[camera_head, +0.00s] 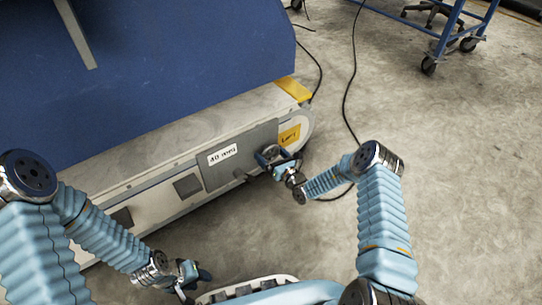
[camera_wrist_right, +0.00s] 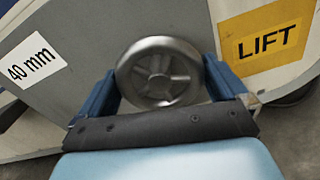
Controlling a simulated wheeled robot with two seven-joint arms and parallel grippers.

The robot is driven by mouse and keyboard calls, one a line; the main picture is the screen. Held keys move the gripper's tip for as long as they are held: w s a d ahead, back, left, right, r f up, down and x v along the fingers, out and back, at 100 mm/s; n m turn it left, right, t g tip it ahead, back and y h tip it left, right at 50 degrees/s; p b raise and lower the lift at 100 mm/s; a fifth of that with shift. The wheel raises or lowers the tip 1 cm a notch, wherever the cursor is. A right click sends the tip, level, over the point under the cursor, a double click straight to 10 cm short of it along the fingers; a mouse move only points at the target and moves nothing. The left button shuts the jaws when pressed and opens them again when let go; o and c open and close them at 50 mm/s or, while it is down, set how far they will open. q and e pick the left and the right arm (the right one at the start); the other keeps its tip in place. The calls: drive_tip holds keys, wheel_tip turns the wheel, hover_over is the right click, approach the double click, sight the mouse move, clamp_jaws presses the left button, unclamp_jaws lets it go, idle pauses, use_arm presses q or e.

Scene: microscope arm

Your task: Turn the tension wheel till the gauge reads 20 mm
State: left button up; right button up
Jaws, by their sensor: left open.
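The tension wheel (camera_wrist_right: 158,74) is a grey spoked metal wheel on the side of the machine's base. In the head view the wheel (camera_head: 268,154) is partly covered by my right gripper (camera_head: 276,160). In the right wrist view my right gripper's blue fingers (camera_wrist_right: 160,85) stand on either side of the wheel and appear to press on its rim. The gauge label (camera_wrist_right: 32,62) reads 40 mm; it also shows in the head view (camera_head: 222,155). My left gripper (camera_head: 197,279) is open and empty, low above the floor, away from the wheel.
A yellow LIFT label (camera_wrist_right: 265,42) is to the right of the wheel. The large blue machine body (camera_head: 150,70) rises above the pale base. A black cable (camera_head: 347,95) lies on the floor behind my right arm. A blue cart (camera_head: 450,35) stands at the upper right.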

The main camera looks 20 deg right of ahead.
drive_tip(key=c, duration=0.5)
drive_tip(key=shift+c, duration=0.2)
drive_tip(key=shift+f+m, duration=0.1)
drive_tip(key=shift+m, duration=1)
drive_tip(key=m, duration=0.9)
drive_tip(key=shift+s+m, duration=0.1)
drive_tip(key=shift+m, duration=0.3)
drive_tip(key=m, duration=1.1)
drive_tip(key=shift+a+m+b, duration=0.1)
drive_tip(key=shift+m+b, duration=0.2)
drive_tip(key=shift+b, duration=0.1)
